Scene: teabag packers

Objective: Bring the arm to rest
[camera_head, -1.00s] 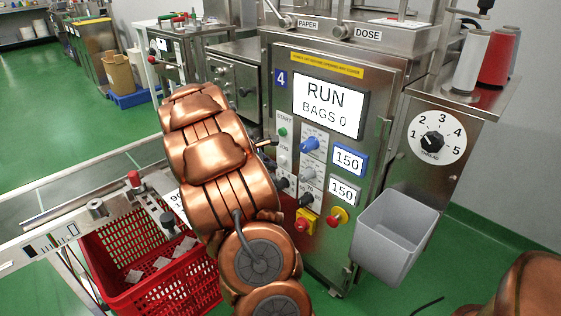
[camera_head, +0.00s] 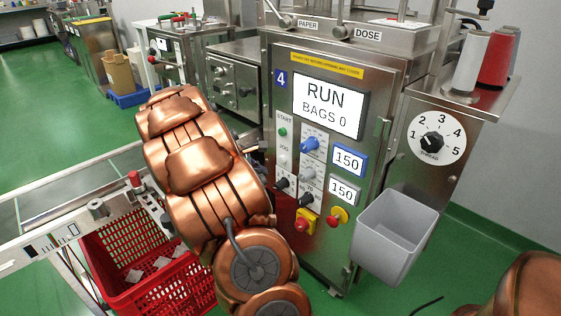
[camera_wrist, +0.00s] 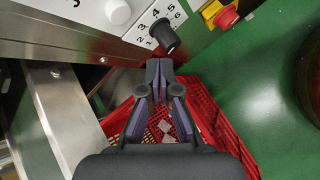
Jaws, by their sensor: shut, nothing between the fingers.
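My gripper (camera_wrist: 159,70) shows in the wrist view with its two dark fingers together and nothing between them. It hangs above the red crate (camera_wrist: 219,125), in front of a machine panel with a black numbered knob (camera_wrist: 163,36). In the head view my copper arm stands in front of the left part of the machine and hides my gripper. The machine (camera_head: 378,75) carries a screen (camera_head: 328,106) reading RUN, BAGS 0.
The red crate (camera_head: 122,299) holds several small pale bags and sits beside a metal rail (camera_head: 60,232). A grey bin (camera_head: 393,235) hangs at the machine's right front. Red and yellow stop buttons (camera_wrist: 227,17) are close to my gripper. Green floor is open at the far left.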

